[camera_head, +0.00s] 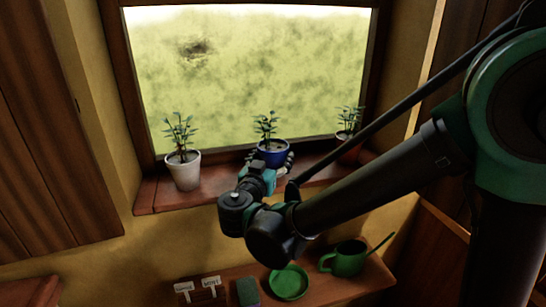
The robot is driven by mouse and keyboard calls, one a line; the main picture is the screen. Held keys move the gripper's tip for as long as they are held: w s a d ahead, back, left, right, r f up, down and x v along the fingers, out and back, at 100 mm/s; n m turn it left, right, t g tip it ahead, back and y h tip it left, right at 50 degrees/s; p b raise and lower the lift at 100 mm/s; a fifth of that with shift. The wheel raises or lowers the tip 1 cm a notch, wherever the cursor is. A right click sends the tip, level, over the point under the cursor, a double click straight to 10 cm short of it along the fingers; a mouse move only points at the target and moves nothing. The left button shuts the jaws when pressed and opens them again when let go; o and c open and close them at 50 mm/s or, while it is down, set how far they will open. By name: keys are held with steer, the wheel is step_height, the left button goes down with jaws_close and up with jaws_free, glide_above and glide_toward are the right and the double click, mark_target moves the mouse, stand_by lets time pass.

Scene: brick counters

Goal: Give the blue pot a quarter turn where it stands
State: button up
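The blue pot (273,152) holds a leafy green plant and stands upright on the windowsill, near the middle. My gripper (270,160) is at the pot from the front, with a dark finger on its left side and another on its right. The pot sits between the fingers. Whether they press on its wall or stand slightly apart is too small to tell. My wrist hides the sill in front of the pot and part of the pot's lower front.
A white pot (184,171) with a plant stands left on the brick sill (158,192). A third potted plant (348,120) stands right, partly behind my arm. A lower shelf (330,288) holds a green watering can (347,260), a green dish (289,283), a sponge-like block (247,291) and small labels (211,283).

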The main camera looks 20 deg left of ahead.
steer(key=o, duration=0.4)
steer(key=shift+s, duration=0.1)
steer(key=s, duration=0.4)
steer(key=s+d, duration=0.1)
steer(key=s, duration=0.6)
steer(key=shift+s+d, duration=0.25)
steer(key=shift+s, duration=0.1)
